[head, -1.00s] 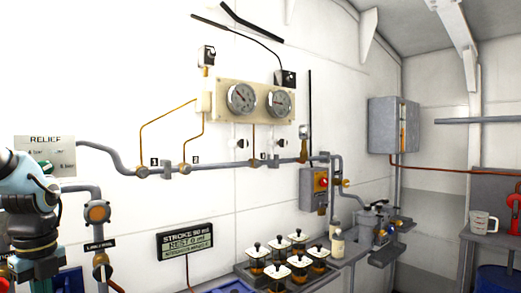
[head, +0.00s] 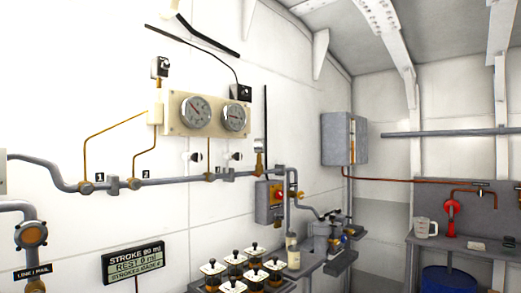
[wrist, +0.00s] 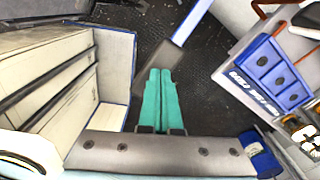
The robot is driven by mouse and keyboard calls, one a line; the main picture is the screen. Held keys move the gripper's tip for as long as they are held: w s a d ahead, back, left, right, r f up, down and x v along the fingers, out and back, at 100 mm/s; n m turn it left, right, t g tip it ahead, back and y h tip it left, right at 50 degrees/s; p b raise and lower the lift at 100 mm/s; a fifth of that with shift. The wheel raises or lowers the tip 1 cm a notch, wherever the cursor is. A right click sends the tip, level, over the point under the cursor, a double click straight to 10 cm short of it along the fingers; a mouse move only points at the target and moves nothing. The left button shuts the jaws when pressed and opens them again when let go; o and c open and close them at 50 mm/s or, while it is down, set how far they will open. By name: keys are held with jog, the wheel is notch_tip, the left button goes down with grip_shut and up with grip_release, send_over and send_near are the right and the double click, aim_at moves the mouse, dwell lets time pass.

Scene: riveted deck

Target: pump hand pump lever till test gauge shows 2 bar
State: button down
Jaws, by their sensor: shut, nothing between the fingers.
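Two round gauges sit on a cream panel on the wall in the head view, the left gauge (head: 195,112) and the right gauge (head: 234,117). Their needles are too small to read, and I cannot tell which is the test gauge. A thin black upright rod (head: 266,115) rises from the pipework right of them; I cannot tell whether it is the pump lever. A grey pump-like unit (head: 328,238) stands on the bench.
A sign (head: 134,262) reads stroke and rest values. A grey cabinet (head: 344,138) hangs further right. A jug (head: 426,228) stands on a far bench. The wrist view shows a blue tray (wrist: 270,73) at right.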

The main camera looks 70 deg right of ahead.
dwell(0.3)
jog(key=shift+f+b, duration=2.75)
jog(key=shift+f, duration=3.2)
notch_tip(320, 180, up, 10)
jog(key=p, duration=0.9)
jog(key=shift+f, duration=0.2)
jog(key=shift+r, duration=1.15)
jog(key=shift+f+b, duration=1.9)
jog(key=shift+f, duration=1.7)
notch_tip(320, 180, up, 3)
jog(key=p, duration=0.3)
jog(key=shift+r, duration=0.2)
jog(key=shift+r+p, duration=0.35)
jog(key=shift+r, duration=1.5)
